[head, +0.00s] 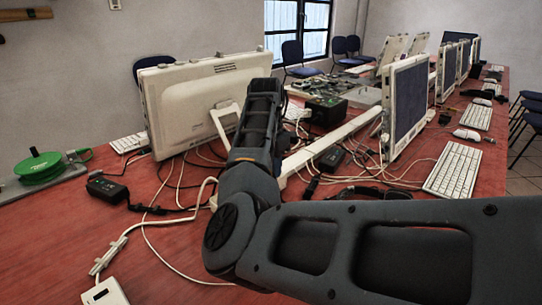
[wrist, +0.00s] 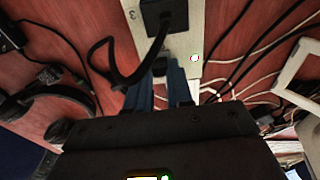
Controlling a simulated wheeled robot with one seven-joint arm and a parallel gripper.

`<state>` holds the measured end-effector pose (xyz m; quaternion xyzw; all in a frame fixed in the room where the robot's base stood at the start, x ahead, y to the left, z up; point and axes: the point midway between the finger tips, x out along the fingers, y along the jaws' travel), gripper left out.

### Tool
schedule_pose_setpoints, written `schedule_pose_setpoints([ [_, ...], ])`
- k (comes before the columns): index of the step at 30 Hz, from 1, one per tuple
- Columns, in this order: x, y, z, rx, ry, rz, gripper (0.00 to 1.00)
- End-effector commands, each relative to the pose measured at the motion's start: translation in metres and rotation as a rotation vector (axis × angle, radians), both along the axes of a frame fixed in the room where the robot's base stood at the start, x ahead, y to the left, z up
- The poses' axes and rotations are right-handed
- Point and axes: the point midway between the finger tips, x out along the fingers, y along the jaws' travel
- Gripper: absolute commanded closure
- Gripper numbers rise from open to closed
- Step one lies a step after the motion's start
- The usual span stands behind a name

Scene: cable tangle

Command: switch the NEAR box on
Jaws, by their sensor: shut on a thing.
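A long pale strip (wrist: 182,45) lies ahead of my gripper in the wrist view, with a black plug and cable (wrist: 165,14) at its upper part. A small pale-green lit spot (wrist: 195,57) shows on its right side. My gripper (wrist: 166,88), with blue-grey fingers, is at the strip's lower end, shut on a small dark piece (wrist: 160,67) that I cannot identify clearly. In the head view my arm hides the fingertips. A white box (head: 105,292) with a cable lies at the lower left. Which box is the near one is not clearly marked.
Loose cables (head: 185,190) cross the red table (head: 60,235). A black adapter (head: 108,188), a green reel (head: 40,167) and a monitor (head: 200,95) stand left. Another monitor (head: 408,100) and keyboard (head: 453,170) stand right. Headphones (wrist: 50,105) lie left in the wrist view.

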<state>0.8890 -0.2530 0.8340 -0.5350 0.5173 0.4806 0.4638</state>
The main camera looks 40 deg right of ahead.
Motion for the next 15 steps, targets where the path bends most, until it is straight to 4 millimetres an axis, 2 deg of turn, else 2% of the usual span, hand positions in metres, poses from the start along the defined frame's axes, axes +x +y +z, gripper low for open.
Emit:
schedule_pose_setpoints([
  [14,-0.0003,-0.0012,-0.0002,0.045,0.001,-0.001,1.00],
  [15,-0.0003,-0.0012,-0.0002,0.045,0.001,-0.001,0.75],
])
